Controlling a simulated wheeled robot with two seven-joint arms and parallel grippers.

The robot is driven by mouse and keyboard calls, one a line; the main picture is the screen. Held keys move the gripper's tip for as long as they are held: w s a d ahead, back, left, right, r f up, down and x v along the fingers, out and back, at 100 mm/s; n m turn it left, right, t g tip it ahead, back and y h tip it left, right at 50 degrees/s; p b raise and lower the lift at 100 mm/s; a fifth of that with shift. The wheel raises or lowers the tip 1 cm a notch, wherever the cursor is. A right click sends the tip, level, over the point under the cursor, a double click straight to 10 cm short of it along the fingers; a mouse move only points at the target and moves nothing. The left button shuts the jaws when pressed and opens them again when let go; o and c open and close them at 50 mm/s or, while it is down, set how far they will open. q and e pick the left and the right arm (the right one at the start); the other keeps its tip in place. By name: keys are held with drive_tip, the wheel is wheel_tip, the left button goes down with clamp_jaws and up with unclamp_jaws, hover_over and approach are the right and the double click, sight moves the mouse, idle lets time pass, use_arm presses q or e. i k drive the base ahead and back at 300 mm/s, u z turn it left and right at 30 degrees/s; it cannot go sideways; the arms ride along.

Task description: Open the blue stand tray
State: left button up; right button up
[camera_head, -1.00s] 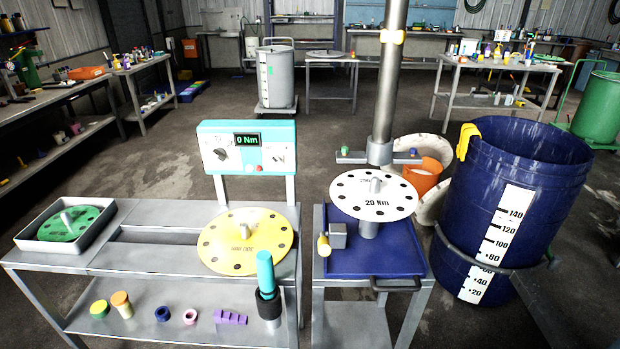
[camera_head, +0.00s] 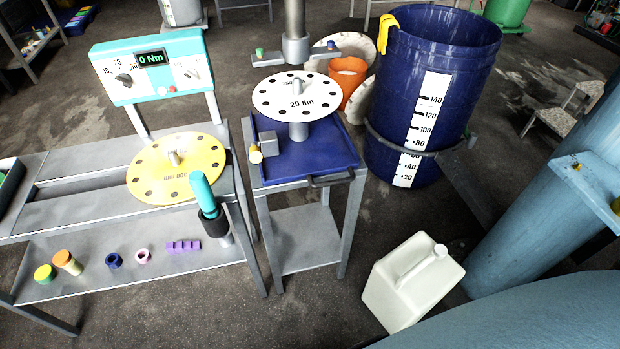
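The blue stand tray (camera_head: 325,160) lies on a grey metal stand (camera_head: 310,232) in the middle of the view. A dark bar handle (camera_head: 332,178) runs along its front edge. A white disc marked 20 Nm (camera_head: 297,97) stands on a grey post above the tray. A grey block with a yellow knob (camera_head: 262,147) sits at the tray's left side. Neither of my grippers is in view.
A yellow disc (camera_head: 176,168) and a teal-handled tool (camera_head: 207,205) are on the left bench. A large blue barrel (camera_head: 435,85) stands right of the tray. A white jerrycan (camera_head: 412,280) stands on the floor at front right. Open floor lies before the stand.

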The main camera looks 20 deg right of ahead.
sight(301, 137)
drive_tip(key=k, duration=0.6)
drive_tip(key=z, duration=0.5)
drive_tip(key=i, duration=0.65)
drive_tip(key=z, duration=0.2)
